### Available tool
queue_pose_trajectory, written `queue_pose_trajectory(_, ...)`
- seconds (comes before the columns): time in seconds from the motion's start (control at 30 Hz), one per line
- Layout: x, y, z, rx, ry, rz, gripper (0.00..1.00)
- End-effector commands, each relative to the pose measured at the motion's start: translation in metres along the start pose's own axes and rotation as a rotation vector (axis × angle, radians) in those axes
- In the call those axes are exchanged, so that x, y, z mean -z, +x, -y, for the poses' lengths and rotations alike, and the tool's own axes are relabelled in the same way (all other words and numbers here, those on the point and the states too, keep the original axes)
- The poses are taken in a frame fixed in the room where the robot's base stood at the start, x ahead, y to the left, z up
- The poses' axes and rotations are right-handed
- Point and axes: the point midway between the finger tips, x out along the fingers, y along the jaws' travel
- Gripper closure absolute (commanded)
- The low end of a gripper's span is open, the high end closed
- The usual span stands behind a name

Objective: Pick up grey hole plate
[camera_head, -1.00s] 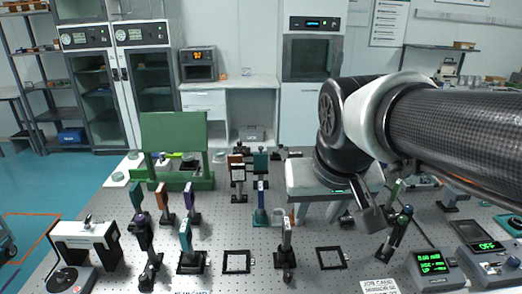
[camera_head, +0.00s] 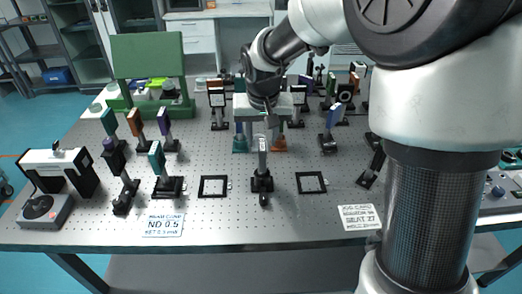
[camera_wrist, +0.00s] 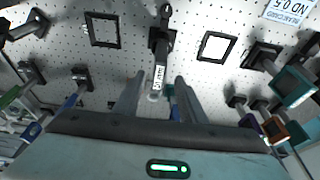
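A narrow grey plate on a black post mount (camera_head: 262,152) stands at the front middle of the perforated table, seen nearly edge-on; I take it for the grey hole plate. In the wrist view its labelled grey upper part (camera_wrist: 160,76) lies between my fingertips in the picture, with the black base beyond. My gripper (camera_wrist: 157,86) is open, one finger on each side of the plate with gaps showing. In the head view my gripper (camera_head: 264,124) is pointed down just above and behind the plate. Contact is not visible. I cannot make out the hole.
Two black square frames, left (camera_head: 214,186) and right (camera_head: 311,182), lie flat beside the mount. A teal plate mount (camera_head: 158,165) stands to the left; several other mounts stand behind. A label card (camera_head: 163,225) lies at the front edge. My arm hides the table's right side.

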Motion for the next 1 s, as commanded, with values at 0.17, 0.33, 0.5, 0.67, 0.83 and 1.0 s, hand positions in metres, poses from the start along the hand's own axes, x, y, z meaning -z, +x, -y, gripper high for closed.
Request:
queue_pose_trajectory(0.17, -0.001, 0.026, 0.000, 0.000, -0.001, 0.002, 0.62)
queue_pose_trajectory(0.33, 0.000, 0.036, 0.000, 0.000, -0.001, 0.000, 0.62)
queue_pose_trajectory(0.5, 0.001, 0.061, -0.002, -0.001, 0.000, 0.003, 0.62)
queue_pose_trajectory(0.67, 0.002, 0.080, -0.002, -0.001, -0.001, 0.001, 0.62)
queue_pose_trajectory(0.83, 0.002, 0.084, -0.002, 0.000, -0.001, -0.002, 0.62)
queue_pose_trajectory(1.0, 0.002, 0.083, -0.001, 0.000, -0.001, -0.001, 0.71)
